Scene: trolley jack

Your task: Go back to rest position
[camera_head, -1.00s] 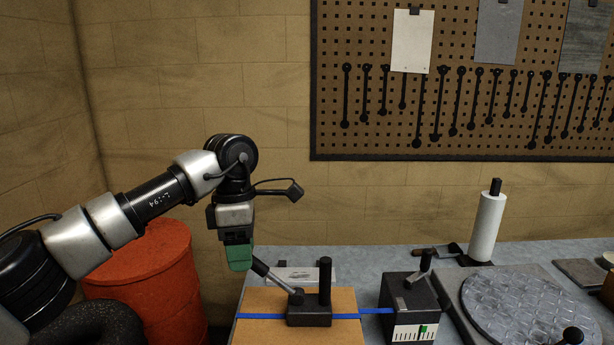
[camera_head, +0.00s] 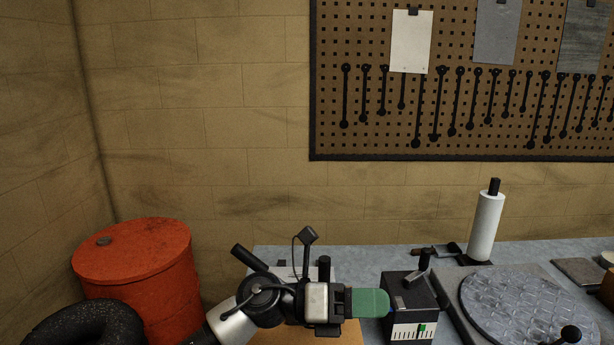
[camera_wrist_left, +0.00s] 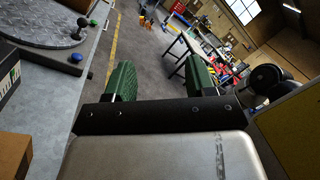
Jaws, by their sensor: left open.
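My left gripper (camera_head: 370,302) shows low in the head view, its green fingers pointing right in front of the bench. In the left wrist view the two green fingers (camera_wrist_left: 161,78) stand wide apart with nothing between them. The jack's black post (camera_head: 324,268) rises behind my left arm, and its dark tilted handle (camera_head: 248,257) pokes out to the upper left. The jack's base is hidden behind the arm. The black box with a white scale (camera_head: 410,305) stands just right of the fingertips; I cannot tell if they touch. My right gripper is not seen.
A red drum (camera_head: 140,270) stands left of the bench. A round patterned plate (camera_head: 525,305) and a white paper roll (camera_head: 486,228) are on the right of the bench. The left wrist view shows open floor (camera_wrist_left: 135,50) and a distant workbench.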

